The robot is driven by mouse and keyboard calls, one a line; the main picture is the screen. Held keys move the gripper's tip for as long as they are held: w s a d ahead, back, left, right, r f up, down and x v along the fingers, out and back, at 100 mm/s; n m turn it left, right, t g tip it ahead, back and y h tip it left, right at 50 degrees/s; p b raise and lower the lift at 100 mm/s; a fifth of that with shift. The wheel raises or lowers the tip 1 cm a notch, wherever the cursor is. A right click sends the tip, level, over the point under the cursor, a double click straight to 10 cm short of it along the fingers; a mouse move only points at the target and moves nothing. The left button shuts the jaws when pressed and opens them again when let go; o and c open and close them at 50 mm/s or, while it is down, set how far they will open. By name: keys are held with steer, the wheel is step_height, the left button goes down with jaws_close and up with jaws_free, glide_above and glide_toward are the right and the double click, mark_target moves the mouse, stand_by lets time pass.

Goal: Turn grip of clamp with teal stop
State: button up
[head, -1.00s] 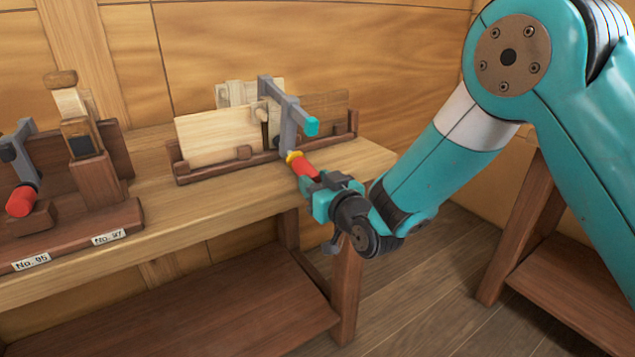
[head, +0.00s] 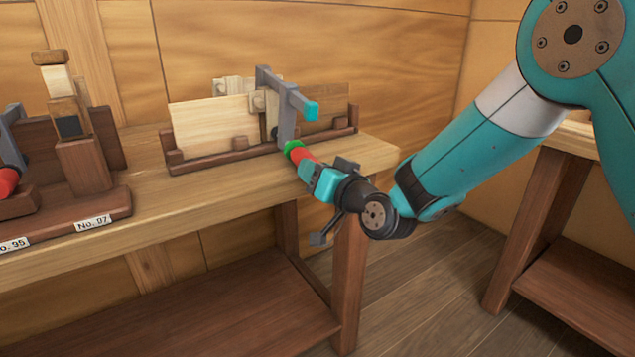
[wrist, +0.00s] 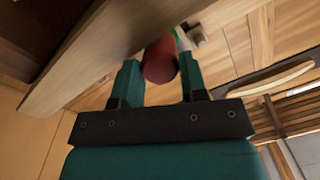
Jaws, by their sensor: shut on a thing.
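The grey clamp (head: 286,122) stands on the wooden rack with its teal stop (head: 312,112) pointing to the right. Its red grip (head: 304,159) slants down from the clamp's foot past the bench edge, with a green collar (head: 293,148) at its upper end. My gripper (head: 312,174) is shut on the red grip from the lower right. In the wrist view the round end of the red grip (wrist: 160,66) sits between my two teal fingers (wrist: 158,84). A sliver of green shows behind it, and the clamp's body is mostly hidden there.
The rack (head: 210,157) holds pale and dark boards on the bench (head: 205,195). Another rack with labels No. 97 (head: 93,223) and No. 95 stands left, with a second red-gripped clamp (head: 8,180) at the picture edge. Open floor lies right of the bench leg (head: 347,270).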

steer(key=shift+m+b, duration=0.3)
steer(key=shift+m, duration=0.1)
steer(key=o, duration=0.9)
steer(key=shift+d, duration=0.1)
steer(key=shift+b+v, duration=4.65)
steer(key=shift+v, duration=4)
steer(key=shift+d, duration=0.1)
